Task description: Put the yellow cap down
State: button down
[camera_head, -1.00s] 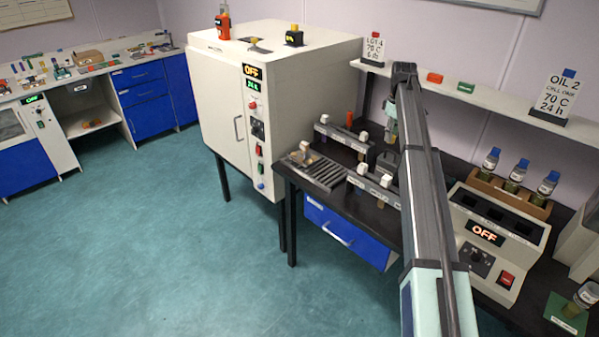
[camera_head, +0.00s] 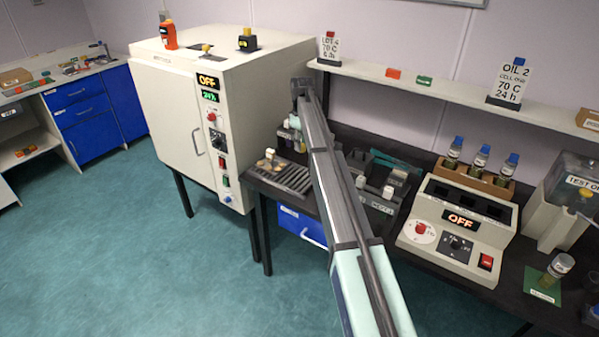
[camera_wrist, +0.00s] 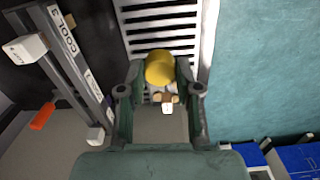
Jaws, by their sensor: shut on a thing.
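The yellow cap (camera_wrist: 160,67) is between the fingertips of my gripper (camera_wrist: 158,80) in the wrist view. My gripper is shut on it, above or near a slatted metal rack (camera_wrist: 165,12). In the head view my gripper (camera_head: 289,132) is by the back edge of the slatted rack (camera_head: 288,180), beside the white oven. Whether the cap touches anything below is not clear.
Small tan pieces and a white block (camera_wrist: 167,104) show just beyond the cap in the wrist view. A rail marked COOL (camera_wrist: 75,60) runs along the left. The oven (camera_head: 170,100) stands close by, and the heater block (camera_head: 455,230) is to the right.

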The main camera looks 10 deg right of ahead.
aim_at(301, 179)
notch_tip(301, 179, down, 14)
jog(key=p, duration=0.3)
jog(key=shift+f, duration=0.2)
jog(key=c, duration=0.8)
grip_release()
notch_tip(301, 179, up, 12)
jog(key=b, duration=0.3)
jog(key=shift+r+b, duration=0.2)
jog(key=shift+b, duration=0.1)
